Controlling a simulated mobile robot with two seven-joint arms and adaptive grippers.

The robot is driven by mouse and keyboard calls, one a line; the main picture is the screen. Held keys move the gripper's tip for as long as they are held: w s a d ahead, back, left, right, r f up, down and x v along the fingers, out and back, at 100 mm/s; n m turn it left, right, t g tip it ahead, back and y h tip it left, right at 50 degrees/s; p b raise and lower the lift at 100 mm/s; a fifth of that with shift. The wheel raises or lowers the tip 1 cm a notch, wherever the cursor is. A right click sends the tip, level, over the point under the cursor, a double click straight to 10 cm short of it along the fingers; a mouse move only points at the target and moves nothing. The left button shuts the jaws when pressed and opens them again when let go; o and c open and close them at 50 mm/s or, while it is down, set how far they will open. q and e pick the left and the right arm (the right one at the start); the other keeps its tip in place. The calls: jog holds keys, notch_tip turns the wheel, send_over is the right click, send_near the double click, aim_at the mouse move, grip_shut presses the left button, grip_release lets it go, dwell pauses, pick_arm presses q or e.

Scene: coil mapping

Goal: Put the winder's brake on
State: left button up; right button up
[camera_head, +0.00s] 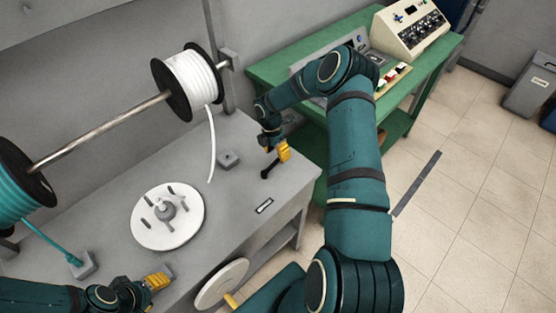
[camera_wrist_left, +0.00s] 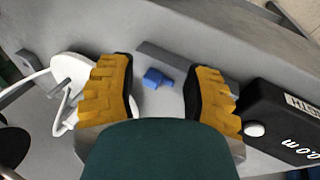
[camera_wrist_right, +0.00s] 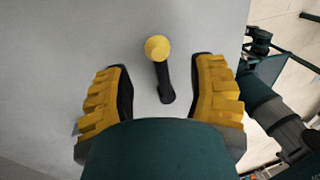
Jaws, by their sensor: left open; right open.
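The winder (camera_head: 185,230) is a white disc with several dark pegs, lying on the grey bench; it also shows at the left of the left wrist view (camera_wrist_left: 66,66). A short black lever with a yellow round knob (camera_wrist_right: 157,48) stands on the bench; it looks like the brake, but no label shows. My right gripper (camera_head: 284,152) is open over this lever. In the right wrist view the lever is between the open fingers (camera_wrist_right: 160,100), touching neither. My left gripper (camera_head: 158,280) is open and empty near the bench front, above a small blue piece (camera_wrist_left: 155,78).
A white spool (camera_head: 192,82) and a teal spool (camera_head: 18,190) sit on a rod above the bench (camera_head: 120,180). A white strand hangs down. A white wheel (camera_head: 220,284) is at the bench front. A black metre box (camera_wrist_left: 285,120) lies beside my left gripper. A green table (camera_head: 275,72) stands behind.

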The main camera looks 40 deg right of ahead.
aim_at(278, 158)
jog(key=shift+s+f, duration=0.2)
jog(key=shift+f, duration=0.75)
jog(key=shift+s+f, duration=0.15)
jog(key=shift+f, duration=0.75)
jog(key=shift+c, duration=0.2)
grip_shut()
